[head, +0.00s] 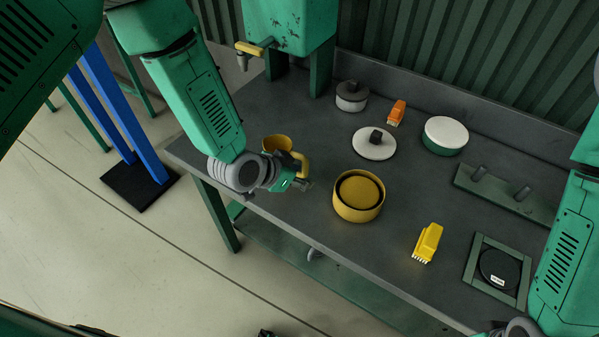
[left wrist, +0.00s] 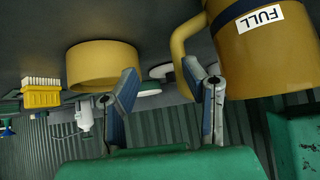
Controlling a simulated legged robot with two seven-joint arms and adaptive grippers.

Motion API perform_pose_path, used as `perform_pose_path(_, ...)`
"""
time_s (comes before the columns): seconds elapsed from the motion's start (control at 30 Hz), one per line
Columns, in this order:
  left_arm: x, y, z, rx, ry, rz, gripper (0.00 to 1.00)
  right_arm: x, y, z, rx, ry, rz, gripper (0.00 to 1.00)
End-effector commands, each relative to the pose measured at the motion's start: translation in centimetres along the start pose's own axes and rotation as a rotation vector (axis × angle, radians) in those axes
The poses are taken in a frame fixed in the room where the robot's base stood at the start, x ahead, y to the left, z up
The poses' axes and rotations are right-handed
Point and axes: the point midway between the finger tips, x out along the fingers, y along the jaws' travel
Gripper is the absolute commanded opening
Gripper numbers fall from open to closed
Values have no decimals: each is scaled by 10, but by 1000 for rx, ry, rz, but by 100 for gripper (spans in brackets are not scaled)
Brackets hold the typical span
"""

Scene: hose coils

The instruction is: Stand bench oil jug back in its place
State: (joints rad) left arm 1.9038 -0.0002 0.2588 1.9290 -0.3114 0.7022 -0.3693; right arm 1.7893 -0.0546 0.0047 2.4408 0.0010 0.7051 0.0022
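The yellow oil jug (head: 277,143) stands near the bench's left front corner, partly hidden behind my left gripper. In the left wrist view the jug (left wrist: 262,50) has a "FULL" label, upside down in that picture as the bench is. My left gripper (head: 303,184) is at the jug's handle (head: 303,163). In the left wrist view its fingers (left wrist: 165,95) are spread, with the handle (left wrist: 187,70) between them, nearer the right finger; I see no clear grip. A square green frame with a dark round pad (head: 500,268) lies at the bench's right front. My right gripper's fingers are out of view.
On the bench (head: 300,115) are a round yellow container (head: 358,197), yellow brush (head: 427,243), orange brush (head: 396,112), white lid (head: 374,144), green-and-white round container (head: 446,136), grey pot (head: 351,98) and pegged plate (head: 505,192). A green tank with a tap (head: 245,56) stands at the back left.

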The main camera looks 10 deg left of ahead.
Motion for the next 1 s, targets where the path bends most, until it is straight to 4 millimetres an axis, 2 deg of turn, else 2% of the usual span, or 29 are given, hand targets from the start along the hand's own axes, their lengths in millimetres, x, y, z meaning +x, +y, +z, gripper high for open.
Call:
perform_pose_path(0.27,-2,0,0,0,-1,0,39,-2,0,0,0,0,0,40)
perform_pose_path(1.0,-32,0,0,0,-1,0,39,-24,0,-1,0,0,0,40)
